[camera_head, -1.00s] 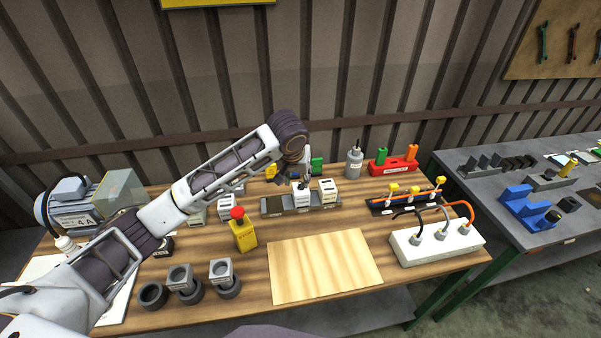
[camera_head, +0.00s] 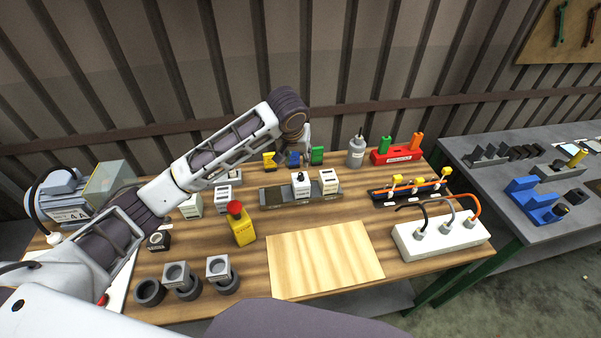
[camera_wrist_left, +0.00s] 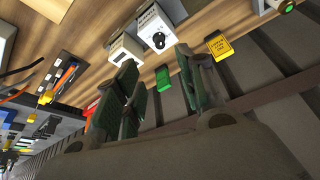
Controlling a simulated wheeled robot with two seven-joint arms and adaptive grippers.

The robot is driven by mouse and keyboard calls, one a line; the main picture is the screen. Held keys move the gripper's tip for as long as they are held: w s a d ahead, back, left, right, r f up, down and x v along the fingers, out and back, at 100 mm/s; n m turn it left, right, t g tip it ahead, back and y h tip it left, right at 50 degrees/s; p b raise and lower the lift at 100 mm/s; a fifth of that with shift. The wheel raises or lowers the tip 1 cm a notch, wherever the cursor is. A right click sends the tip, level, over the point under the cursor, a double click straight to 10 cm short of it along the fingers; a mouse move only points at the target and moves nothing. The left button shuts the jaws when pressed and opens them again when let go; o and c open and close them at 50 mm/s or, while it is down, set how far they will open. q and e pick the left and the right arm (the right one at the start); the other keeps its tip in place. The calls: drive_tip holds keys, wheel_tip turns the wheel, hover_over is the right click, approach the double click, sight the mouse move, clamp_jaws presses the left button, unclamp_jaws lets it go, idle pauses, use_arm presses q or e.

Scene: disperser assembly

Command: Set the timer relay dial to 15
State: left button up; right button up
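The timer relay is a white block (camera_head: 301,187) with a black dial on top, standing on a grey rail (camera_head: 270,196) at the middle of the table. In the left wrist view the relay (camera_wrist_left: 143,22) shows its round black dial (camera_wrist_left: 158,41) with a light mark; the scale is too small to read. My left gripper (camera_wrist_left: 160,82) is open and empty, its fingers apart and clear of the relay. In the head view it is mostly hidden behind my wrist, above and behind the relay. My right gripper is not in view.
A second white block (camera_head: 328,182) stands just right of the relay. Blue, green (camera_head: 317,155) and yellow (camera_head: 269,161) blocks stand behind the rail. A yellow box with a red button (camera_head: 243,229) is at front left. A bare wooden board (camera_head: 325,262) lies in front.

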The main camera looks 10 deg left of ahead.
sight(301, 174)
use_arm(q)
drive_tip(key=shift+p+x, duration=1)
drive_tip(key=shift+x, duration=5.95)
clamp_jaws()
